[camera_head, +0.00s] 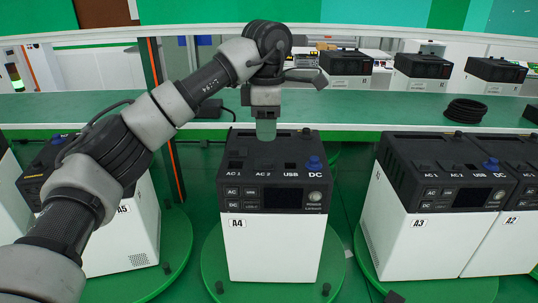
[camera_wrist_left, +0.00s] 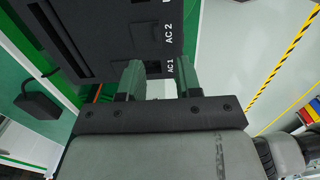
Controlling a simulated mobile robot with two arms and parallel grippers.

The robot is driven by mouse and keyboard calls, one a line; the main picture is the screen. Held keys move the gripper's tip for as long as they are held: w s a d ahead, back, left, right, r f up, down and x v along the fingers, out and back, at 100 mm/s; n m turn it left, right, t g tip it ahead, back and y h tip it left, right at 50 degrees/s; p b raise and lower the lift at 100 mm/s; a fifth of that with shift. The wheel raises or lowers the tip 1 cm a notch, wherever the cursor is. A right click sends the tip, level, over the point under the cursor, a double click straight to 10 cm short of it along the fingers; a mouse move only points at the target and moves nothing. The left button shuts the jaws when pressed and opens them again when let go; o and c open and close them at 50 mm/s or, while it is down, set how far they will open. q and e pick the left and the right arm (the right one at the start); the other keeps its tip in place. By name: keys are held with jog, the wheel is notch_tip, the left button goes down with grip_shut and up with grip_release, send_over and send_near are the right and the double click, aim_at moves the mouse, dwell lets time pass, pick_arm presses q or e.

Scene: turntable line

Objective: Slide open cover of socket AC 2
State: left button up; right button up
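The power unit A4 (camera_head: 270,240) has a white body and a black top, with labels AC 1, AC 2, USB and DC along the front of the top. The AC 2 socket area (camera_head: 264,161) is dark, and whether its cover is open or closed is hard to tell. My left gripper (camera_head: 265,130) points down over the back of that top, behind the AC 2 label. In the left wrist view its two green-grey fingers (camera_wrist_left: 158,82) are apart with nothing between them, near the AC 1 label. The AC 2 label (camera_wrist_left: 169,33) lies beyond them. Contact is unclear. My right gripper is not in view.
A4 stands on a round green turntable (camera_head: 213,270). Unit A5 (camera_head: 125,235) stands left behind my arm, units A3 (camera_head: 410,240) and A2 (camera_head: 505,240) right. A green counter (camera_head: 375,107) behind holds a black cable coil (camera_head: 466,110). More units stand further back.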

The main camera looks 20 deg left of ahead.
aim_at(267, 162)
pick_arm(q)
jog(key=shift+s+f, duration=0.25)
jog(key=shift+f, duration=0.75)
jog(key=f, duration=0.1)
jog(key=w+f+p, duration=0.1)
jog(key=f, duration=0.1)
jog(key=shift+f, duration=0.2)
notch_tip(267, 162, down, 2)
jog(key=shift+w+f+p, duration=0.1)
jog(key=shift+f+p, duration=0.15)
jog(key=shift+p, duration=0.1)
jog(key=shift+f, duration=0.1)
jog(key=shift+c, duration=0.3)
jog(key=c, duration=0.5)
grip_shut()
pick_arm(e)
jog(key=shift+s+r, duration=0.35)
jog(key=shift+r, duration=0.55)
